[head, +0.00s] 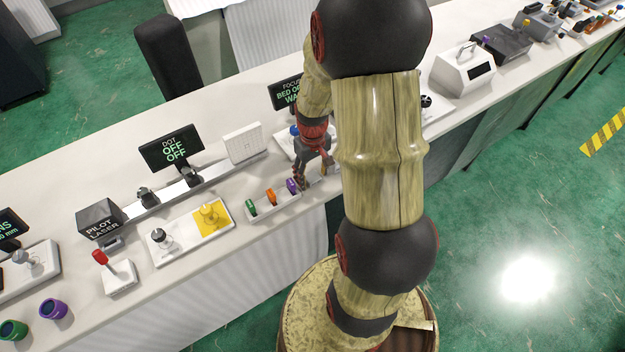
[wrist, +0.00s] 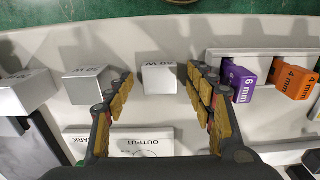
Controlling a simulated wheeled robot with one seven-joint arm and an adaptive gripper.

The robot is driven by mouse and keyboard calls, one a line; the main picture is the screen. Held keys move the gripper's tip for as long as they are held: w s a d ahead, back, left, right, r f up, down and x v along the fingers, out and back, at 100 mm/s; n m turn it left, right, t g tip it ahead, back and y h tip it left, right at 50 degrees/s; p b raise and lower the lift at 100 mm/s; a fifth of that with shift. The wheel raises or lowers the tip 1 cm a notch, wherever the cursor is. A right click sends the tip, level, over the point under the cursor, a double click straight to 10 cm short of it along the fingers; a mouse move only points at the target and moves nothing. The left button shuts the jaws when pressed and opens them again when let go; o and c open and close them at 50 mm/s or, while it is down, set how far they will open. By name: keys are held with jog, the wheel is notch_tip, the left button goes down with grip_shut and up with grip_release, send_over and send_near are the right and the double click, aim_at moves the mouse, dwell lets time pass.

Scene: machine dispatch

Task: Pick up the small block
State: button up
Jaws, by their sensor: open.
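Three pale metal blocks with W markings stand in a row in the wrist view: one (wrist: 160,79) between my fingertips, one (wrist: 91,86) left of my left finger, and one (wrist: 22,93) at the far left. The middle-of-view block looks smallest, but I cannot tell their true sizes. My gripper (head: 308,180) is open and points down over the bench in the head view. In the wrist view, its fingers (wrist: 160,82) stand either side of the nearest block, with gaps on both sides. The arm and gripper mostly hide these blocks in the head view.
A white holder (head: 274,208) holds green (head: 251,208), orange (head: 271,197) and purple (head: 291,186) pieces beside my gripper. The purple piece (wrist: 240,84) is close to the right finger. A white box (head: 244,143) stands behind.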

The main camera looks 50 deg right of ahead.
jog(key=shift+c, duration=0.3)
jog(key=c, duration=1.1)
jog(key=shift+r, duration=0.15)
jog(key=shift+c, duration=0.7)
